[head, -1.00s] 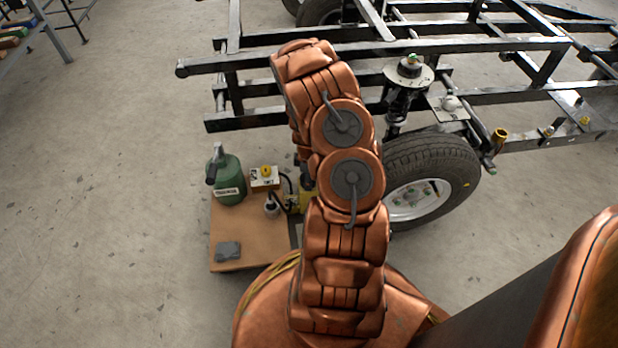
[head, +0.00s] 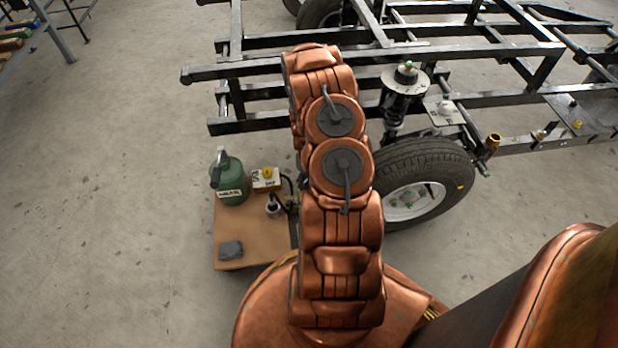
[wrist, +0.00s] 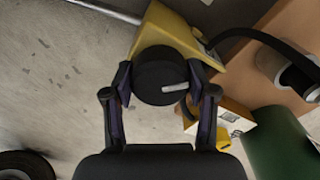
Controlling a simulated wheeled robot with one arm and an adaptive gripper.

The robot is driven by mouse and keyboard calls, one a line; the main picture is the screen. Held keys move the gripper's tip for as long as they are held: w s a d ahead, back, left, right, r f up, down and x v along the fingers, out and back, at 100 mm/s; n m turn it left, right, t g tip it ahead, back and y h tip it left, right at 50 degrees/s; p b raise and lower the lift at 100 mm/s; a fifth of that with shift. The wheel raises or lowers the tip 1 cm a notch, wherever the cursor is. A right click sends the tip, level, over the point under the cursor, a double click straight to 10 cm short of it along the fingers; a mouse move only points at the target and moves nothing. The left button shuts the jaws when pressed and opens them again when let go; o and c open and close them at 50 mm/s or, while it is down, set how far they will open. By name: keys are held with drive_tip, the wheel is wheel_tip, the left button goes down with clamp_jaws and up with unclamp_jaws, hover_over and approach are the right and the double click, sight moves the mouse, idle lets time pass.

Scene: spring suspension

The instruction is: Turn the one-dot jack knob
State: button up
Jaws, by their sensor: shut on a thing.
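In the wrist view a round black knob (wrist: 158,75) with a white pointer bar sits on a yellow housing (wrist: 165,30). The bar points to the right of the picture. My gripper (wrist: 166,88) is shut on the knob, with one finger on its left side and one on its right. No dot marking can be made out on the knob or housing. In the head view my arm hides the knob and gripper.
A board (head: 230,225) on the floor carries a green can (head: 230,183), a small box with a yellow top (head: 266,179) and a grey block (head: 231,250). A wheel (head: 420,185) and black frame (head: 400,60) stand beyond my arm. Open floor lies left.

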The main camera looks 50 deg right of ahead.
drive_tip(key=m, duration=0.6)
drive_tip(key=shift+m+p, duration=0.3)
drive_tip(key=shift+p, duration=0.1)
drive_tip(key=m, duration=0.6)
drive_tip(key=shift+f+b, duration=0.1)
drive_tip(key=shift+b, duration=0.2)
drive_tip(key=m+b, duration=0.1)
drive_tip(key=m, duration=0.5)
drive_tip(key=shift+m, duration=0.4)
drive_tip(key=m+b, duration=0.1)
drive_tip(key=m, duration=0.4)
drive_tip(key=shift+b, duration=0.35)
drive_tip(key=shift+m, duration=0.3)
drive_tip(key=o, duration=0.9)
drive_tip(key=shift+o, duration=1.3)
drive_tip(key=shift+w, duration=0.1)
